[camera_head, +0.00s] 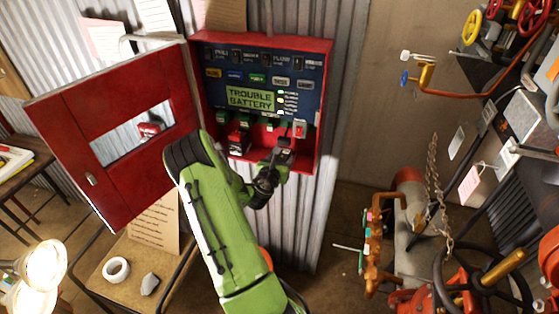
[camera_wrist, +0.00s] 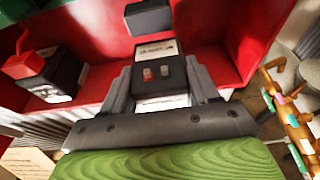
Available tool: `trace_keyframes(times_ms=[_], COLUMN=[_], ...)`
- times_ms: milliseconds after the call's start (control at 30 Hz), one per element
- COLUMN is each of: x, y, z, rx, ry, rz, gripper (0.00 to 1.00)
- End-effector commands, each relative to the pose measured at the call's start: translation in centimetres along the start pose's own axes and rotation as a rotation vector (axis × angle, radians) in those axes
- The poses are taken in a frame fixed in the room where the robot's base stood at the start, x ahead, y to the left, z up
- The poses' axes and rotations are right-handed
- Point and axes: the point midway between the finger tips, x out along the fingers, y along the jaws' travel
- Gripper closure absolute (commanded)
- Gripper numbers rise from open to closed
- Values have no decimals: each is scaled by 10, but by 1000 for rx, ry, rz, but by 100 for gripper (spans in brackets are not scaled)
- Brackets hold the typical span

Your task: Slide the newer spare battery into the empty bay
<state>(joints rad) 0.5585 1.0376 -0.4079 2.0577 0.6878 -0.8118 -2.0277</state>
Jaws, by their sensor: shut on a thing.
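The red alarm cabinet (camera_head: 325,60) stands open on the corrugated wall. My gripper (camera_head: 281,158) is at the lower right of its inside. In the wrist view the gripper (camera_wrist: 160,88) is shut on a dark battery (camera_wrist: 163,68) with a pale label and a red and a grey terminal. The held battery is at the cabinet's red floor (camera_wrist: 95,85); I cannot tell whether it touches it. A second black battery with a red cap (camera_wrist: 50,75) stands to the left; it also shows in the head view (camera_head: 239,142). The held battery's lower part is hidden.
A black block (camera_wrist: 148,17) hangs just beyond the held battery. The cabinet's red door (camera_head: 60,120) is swung open to the left. A small table (camera_head: 125,258) with a tape roll (camera_head: 116,269) stands below. Pipes and valves (camera_head: 410,215) fill the right.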

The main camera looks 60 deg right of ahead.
Motion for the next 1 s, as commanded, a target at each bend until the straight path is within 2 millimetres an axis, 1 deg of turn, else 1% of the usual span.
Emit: trace_keyframes(times_ms=[33, 100, 1000], x=[1, 3, 22], y=[0, 0, -1], z=[4, 5, 11], rx=[-1, 0, 0], ry=[-6, -6, -7], rz=[0, 0, 0], gripper=[100, 100, 100])
